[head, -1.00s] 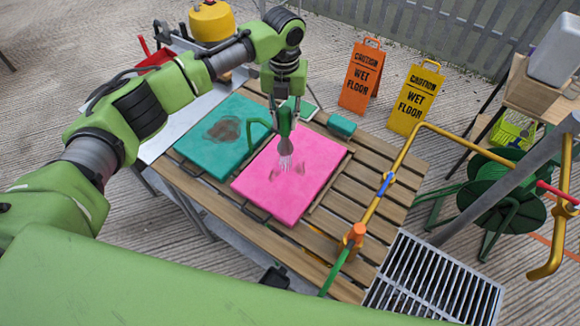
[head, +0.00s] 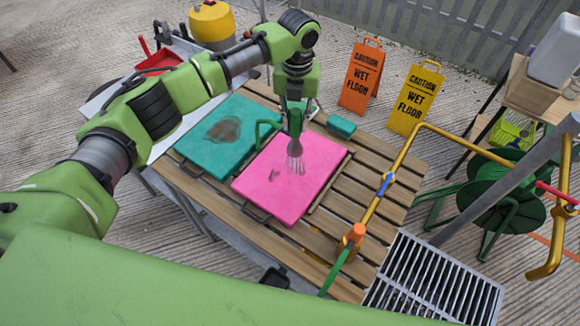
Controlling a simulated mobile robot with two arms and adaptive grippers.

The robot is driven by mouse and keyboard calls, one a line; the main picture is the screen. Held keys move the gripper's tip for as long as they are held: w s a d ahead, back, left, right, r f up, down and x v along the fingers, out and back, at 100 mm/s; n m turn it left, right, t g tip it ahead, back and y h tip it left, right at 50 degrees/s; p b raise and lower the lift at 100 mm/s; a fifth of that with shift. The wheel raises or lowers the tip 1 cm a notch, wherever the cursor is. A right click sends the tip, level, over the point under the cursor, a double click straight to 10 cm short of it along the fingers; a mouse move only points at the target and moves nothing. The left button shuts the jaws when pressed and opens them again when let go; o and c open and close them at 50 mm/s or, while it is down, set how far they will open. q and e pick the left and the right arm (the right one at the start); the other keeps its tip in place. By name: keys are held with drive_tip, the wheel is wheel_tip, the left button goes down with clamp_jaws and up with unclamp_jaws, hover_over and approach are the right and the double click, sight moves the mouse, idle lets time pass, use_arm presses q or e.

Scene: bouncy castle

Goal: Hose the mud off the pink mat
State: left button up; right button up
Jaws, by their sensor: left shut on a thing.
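The pink mat (head: 300,195) lies on a slatted wooden table. A small dark mud patch (head: 274,175) shows on its left part. My left gripper (head: 294,108) is above the mat's far part, shut on a green spray nozzle (head: 296,125) that points down. Pale water streaks (head: 295,160) run from the nozzle onto the mat. The gripper's fingers are partly hidden. My right gripper is not in view.
A teal mat (head: 200,150) with a brown mud patch lies left of the pink one. A gold pipe (head: 402,155) rises along the table's right side. A hose reel (head: 497,200), a floor grate (head: 440,285) and caution signs (head: 361,78) stand around.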

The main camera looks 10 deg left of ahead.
use_arm(q)
drive_tip(key=shift+w+d, duration=0.15)
drive_tip(key=shift+d, duration=1.2)
drive_tip(key=shift+a+r, duration=0.1)
drive_tip(key=shift+a, duration=0.05)
drive_tip(key=s+a+p, duration=0.4)
drive_tip(key=a+p, duration=0.3)
drive_tip(key=a, duration=0.2)
drive_tip(key=shift+a, duration=0.2)
idle(0.8)
drive_tip(key=shift+s, duration=0.1)
idle(0.8)
